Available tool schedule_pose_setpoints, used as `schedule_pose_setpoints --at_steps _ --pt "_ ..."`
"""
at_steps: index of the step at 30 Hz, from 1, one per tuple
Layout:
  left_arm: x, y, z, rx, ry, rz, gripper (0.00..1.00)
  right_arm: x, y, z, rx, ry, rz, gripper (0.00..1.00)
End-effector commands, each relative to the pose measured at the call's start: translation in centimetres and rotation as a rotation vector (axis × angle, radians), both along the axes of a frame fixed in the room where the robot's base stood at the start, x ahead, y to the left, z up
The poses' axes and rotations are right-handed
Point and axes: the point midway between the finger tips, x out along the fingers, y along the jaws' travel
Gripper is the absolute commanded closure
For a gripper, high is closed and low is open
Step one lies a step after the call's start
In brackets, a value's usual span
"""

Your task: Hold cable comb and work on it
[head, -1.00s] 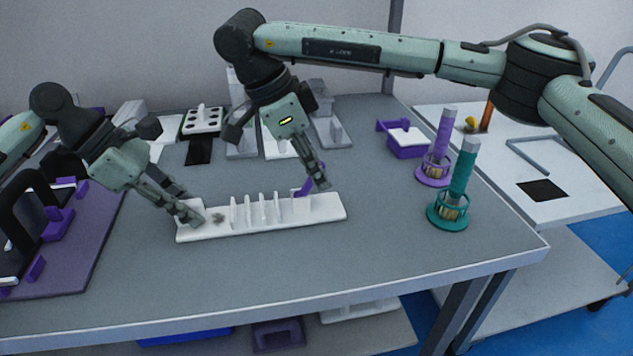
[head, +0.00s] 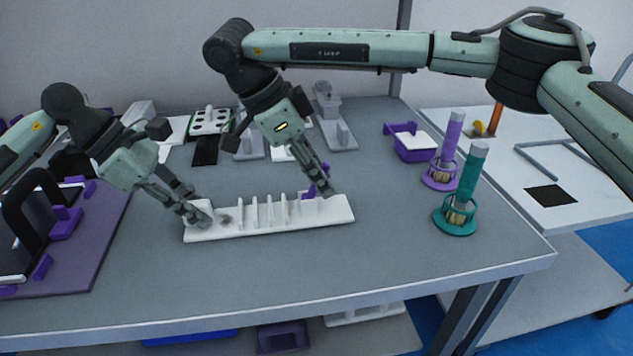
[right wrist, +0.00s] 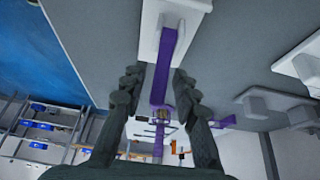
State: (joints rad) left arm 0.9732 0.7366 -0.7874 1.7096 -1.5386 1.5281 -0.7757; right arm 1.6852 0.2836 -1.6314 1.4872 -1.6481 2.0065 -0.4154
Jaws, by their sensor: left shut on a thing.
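The white cable comb (head: 270,228), a long base with several upright fins, lies on the grey table. My left gripper (head: 202,216) is shut on the block at its left end. A purple piece (head: 309,193) stands at the comb's right part, partly hidden by my right gripper (head: 322,187). In the right wrist view, the purple piece (right wrist: 163,70) runs between the spread fingers of my right gripper (right wrist: 157,78), with small gaps on both sides. The comb's white end (right wrist: 185,6) shows beyond the fingertips.
A purple holder (head: 440,172) and a teal holder (head: 456,222) stand at the table's right, each with a tube. A purple tray (head: 415,150) is behind them. White fixtures (head: 338,135) line the back. A purple board (head: 75,265) lies left. The table's front is clear.

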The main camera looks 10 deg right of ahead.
Motion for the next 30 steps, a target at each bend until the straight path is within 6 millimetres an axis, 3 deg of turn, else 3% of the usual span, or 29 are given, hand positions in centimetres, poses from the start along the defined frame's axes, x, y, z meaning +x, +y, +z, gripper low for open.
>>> schedule_pose_setpoints --at_steps 5,21,30 --pt "0.0 0.1 -0.1 0.003 0.003 0.002 1.00 0.1 0.1 0.5 -0.001 -0.004 -0.001 0.71" --pt "0.0 0.2 -0.1 0.005 0.003 0.003 1.00 0.1 2.5 5.0 -0.003 -0.004 -0.003 0.71" --pt "0.0 0.2 -0.2 0.005 0.003 0.003 1.00 0.1 2.7 5.4 -0.003 -0.003 -0.003 0.71"
